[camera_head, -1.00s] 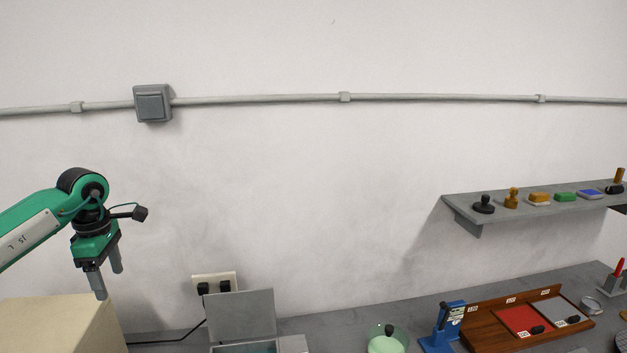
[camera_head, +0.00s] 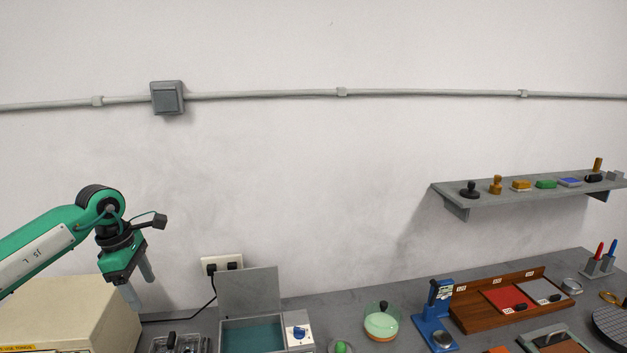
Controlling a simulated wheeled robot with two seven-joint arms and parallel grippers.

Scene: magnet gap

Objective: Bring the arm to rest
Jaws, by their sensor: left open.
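My left gripper (camera_head: 141,286) is at the lower left, on a green arm that comes in from the left. Its two grey fingers point down and are apart, with nothing seen between them. It hangs by the right edge of a cream box (camera_head: 75,318), above the bench. My right gripper is not in view.
Below are an open grey box with a teal inside (camera_head: 252,337), a round green-lidded jar (camera_head: 381,325), a blue stand (camera_head: 433,320) and a wooden tray (camera_head: 470,318). A wall shelf (camera_head: 530,194) holds several stamps and blocks.

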